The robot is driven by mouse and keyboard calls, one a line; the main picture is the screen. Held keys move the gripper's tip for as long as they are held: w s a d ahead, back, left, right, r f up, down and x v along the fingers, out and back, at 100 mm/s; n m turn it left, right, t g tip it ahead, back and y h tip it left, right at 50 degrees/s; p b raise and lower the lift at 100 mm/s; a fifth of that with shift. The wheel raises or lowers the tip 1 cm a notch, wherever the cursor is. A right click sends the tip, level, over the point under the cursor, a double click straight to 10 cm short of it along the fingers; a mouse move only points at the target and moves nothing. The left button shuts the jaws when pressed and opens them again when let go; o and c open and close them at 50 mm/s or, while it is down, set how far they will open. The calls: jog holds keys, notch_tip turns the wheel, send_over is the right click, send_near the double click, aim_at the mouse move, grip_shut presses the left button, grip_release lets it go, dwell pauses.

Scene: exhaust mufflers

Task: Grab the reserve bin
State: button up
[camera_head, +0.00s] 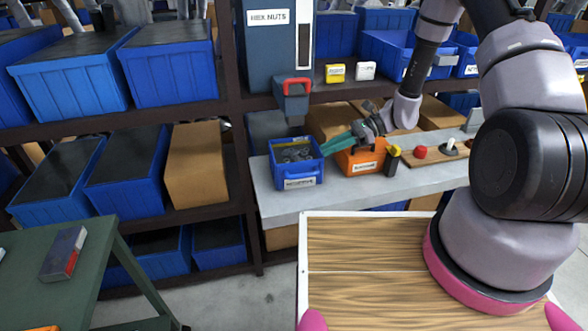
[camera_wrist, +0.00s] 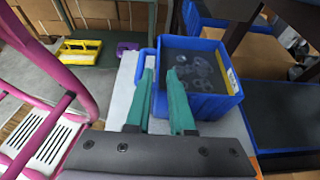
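A small blue bin (camera_head: 298,175) with a white front label stands on the grey ledge, holding ring-shaped grey parts. I take it for the reserve bin, though its label is too small to read surely. It also shows in the wrist view (camera_wrist: 212,103), with a blue handle on its left side. My gripper (camera_head: 328,147) has teal fingers pointing left toward this bin. In the wrist view my gripper (camera_wrist: 163,80) is open, with a gap between the fingers. The right finger overlaps the bin's left part; the left finger overlaps the handle area. I cannot tell whether they touch it.
An orange bin (camera_head: 361,160) stands right of the blue bin, under my gripper. A hex nuts dispenser (camera_head: 278,45) rises above the ledge. A wooden board with a red button (camera_head: 420,152) and a joystick lies at right. Large blue bins (camera_head: 170,65) fill the left shelves.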

aim_at(300, 162)
jog(key=x, duration=0.9)
jog(key=shift+s+a+f, duration=0.2)
jog(key=shift+a, duration=0.1)
grip_shut()
dwell(1.1)
